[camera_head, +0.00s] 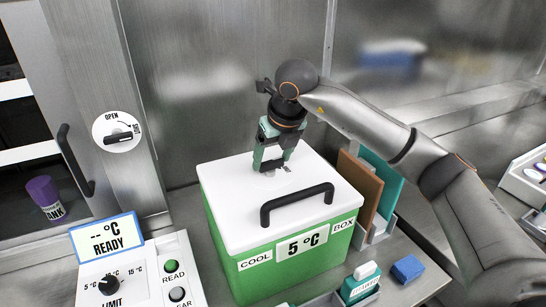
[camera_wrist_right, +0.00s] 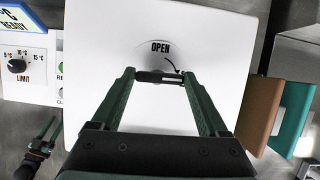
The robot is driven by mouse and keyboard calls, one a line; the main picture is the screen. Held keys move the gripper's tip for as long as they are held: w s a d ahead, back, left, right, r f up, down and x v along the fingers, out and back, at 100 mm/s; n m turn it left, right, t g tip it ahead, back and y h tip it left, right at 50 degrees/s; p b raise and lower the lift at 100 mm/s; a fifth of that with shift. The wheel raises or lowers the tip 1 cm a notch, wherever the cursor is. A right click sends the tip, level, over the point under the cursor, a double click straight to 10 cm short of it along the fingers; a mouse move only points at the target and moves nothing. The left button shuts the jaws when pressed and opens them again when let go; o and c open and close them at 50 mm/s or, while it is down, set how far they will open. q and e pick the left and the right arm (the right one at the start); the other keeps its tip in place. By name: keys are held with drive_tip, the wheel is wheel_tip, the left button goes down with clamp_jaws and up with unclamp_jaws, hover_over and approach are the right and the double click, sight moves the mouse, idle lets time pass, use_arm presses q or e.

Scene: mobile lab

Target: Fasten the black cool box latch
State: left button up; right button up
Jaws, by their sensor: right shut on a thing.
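The cool box (camera_head: 290,262) is green with a white lid (camera_head: 225,198) and a black carry handle (camera_head: 297,203). The lid looks closed. My right gripper (camera_head: 271,167) points down at the lid, behind the handle, and is shut on the small black latch. In the right wrist view my right gripper (camera_wrist_right: 160,78) has the black latch (camera_wrist_right: 160,77) between its fingertips. The latch lies crosswise, just under the word OPEN and a curved arrow. The other end of the arrow is hard to read. Part of my left gripper (camera_wrist_right: 45,132) shows at lower left there; its opening is unclear.
A control panel (camera_head: 140,274) with a READY display (camera_head: 106,236) stands left of the box. Brown and teal panels (camera_head: 361,190) stand in a rack close on its right. A blue block (camera_head: 407,268) lies at front right. A steel wall rises behind.

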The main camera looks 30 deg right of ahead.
drive_tip(key=shift+m, duration=0.3)
idle(0.4)
drive_tip(key=o, duration=1.2)
drive_tip(key=shift+o, duration=0.2)
drive_tip(key=shift+r, duration=0.1)
drive_tip(key=v, duration=1.2)
drive_tip(key=shift+a+r, duration=0.15)
drive_tip(key=shift+r, duration=0.05)
drive_tip(key=shift+s, duration=0.1)
